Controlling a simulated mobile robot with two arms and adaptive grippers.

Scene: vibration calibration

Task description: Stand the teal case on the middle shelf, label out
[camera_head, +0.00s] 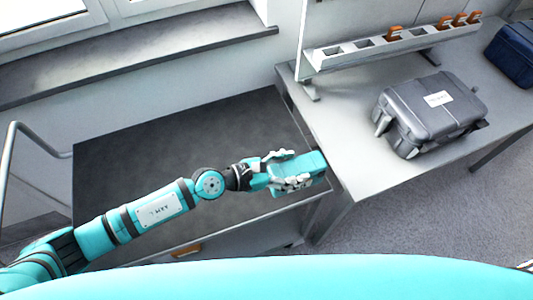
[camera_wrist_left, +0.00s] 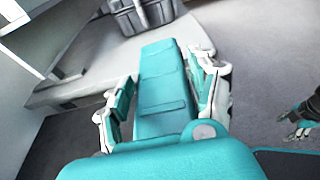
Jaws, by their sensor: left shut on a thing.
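The teal case (camera_head: 310,163) is in my left gripper (camera_head: 289,170), whose white and teal fingers close on its two sides. In the head view it is held over the right end of a dark-topped cart; whether it touches the top I cannot tell. In the left wrist view the teal case (camera_wrist_left: 160,80) extends away between the fingers of my left gripper (camera_wrist_left: 163,105). No label shows on its visible faces. At the right edge of that view is my right gripper (camera_wrist_left: 300,120), partly cut off, apparently empty. I cannot make out the middle shelf.
The dark cart top (camera_head: 150,165) is bare to the left. A grey table (camera_head: 355,165) adjoins on the right, bearing a grey hard case (camera_head: 430,110) with a white label and a slotted rack (camera_head: 390,45) with orange clips. A dark blue case (camera_head: 515,52) stands at far right.

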